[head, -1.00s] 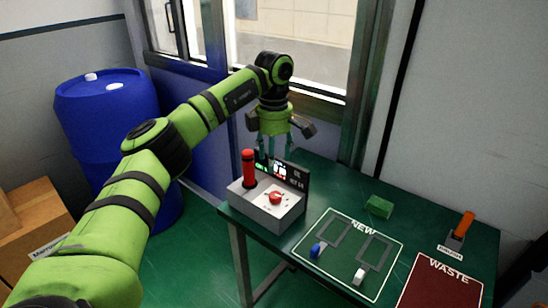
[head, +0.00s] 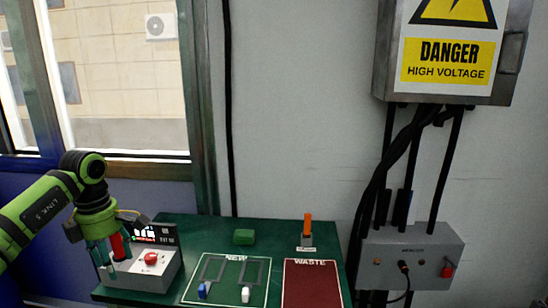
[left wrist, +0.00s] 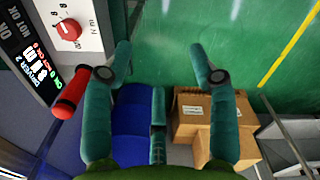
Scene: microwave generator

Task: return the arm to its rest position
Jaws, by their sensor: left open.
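My left gripper (head: 107,255) is in front of the grey tester box (head: 158,271) at the left end of the green table. Its teal fingers are spread with nothing between them, as the left wrist view (left wrist: 163,62) shows. A red cylinder (head: 117,246) stands at the box and is partly hidden by the gripper. In the left wrist view the red cylinder (left wrist: 75,91) lies just outside the left finger. My green left arm (head: 38,212) comes in from the left edge. My right gripper is not in view.
The box has a red knob (head: 151,258) and a lit display (head: 146,235). Cardboard boxes (left wrist: 205,108) and a blue drum (left wrist: 131,110) show below the gripper.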

